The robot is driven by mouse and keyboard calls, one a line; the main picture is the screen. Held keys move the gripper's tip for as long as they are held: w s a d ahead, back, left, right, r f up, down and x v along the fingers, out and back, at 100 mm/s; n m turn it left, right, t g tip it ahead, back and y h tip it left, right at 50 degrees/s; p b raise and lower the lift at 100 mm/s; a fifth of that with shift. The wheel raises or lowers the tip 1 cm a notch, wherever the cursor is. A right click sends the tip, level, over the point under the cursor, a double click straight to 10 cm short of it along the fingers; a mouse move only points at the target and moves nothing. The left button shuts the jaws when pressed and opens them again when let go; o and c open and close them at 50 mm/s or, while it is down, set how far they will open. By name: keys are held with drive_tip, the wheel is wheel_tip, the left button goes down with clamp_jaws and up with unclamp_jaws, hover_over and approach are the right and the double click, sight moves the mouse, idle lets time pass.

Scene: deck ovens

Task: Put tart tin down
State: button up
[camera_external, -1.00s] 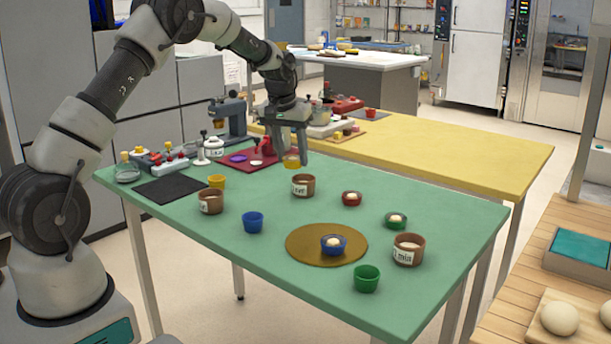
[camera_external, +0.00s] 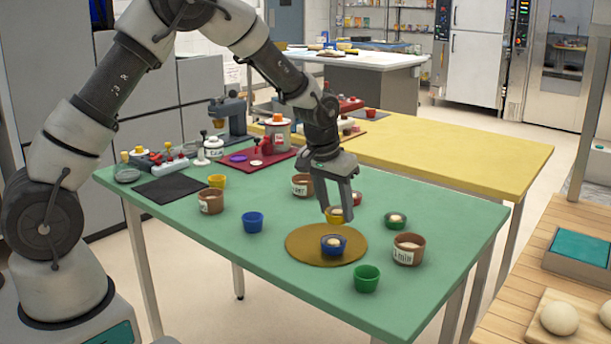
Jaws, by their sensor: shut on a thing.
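My gripper (camera_external: 335,212) is shut on a yellow tart tin (camera_external: 334,217) with pale contents. It holds the tin near the back edge of the round golden-brown mat (camera_external: 300,250); whether the tin touches anything beneath is hard to tell. A blue tin (camera_external: 332,248) with a pale filling stands on the mat, in front of the held tin.
Brown labelled pots (camera_external: 408,256), (camera_external: 210,206) stand on the green table (camera_external: 200,235), another partly behind my gripper. A blue cup (camera_external: 252,222), green cup (camera_external: 366,284) and yellow cup (camera_external: 217,181) stand about.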

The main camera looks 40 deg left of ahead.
sight(335, 221)
drive_tip(key=shift+f, duration=1.9)
drive_tip(key=shift+f+b, duration=0.2)
drive_tip(key=shift+b, duration=0.2)
drive_tip(key=o, duration=1)
drive_tip(key=shift+o, duration=0.2)
drive_tip(key=shift+r, duration=0.1)
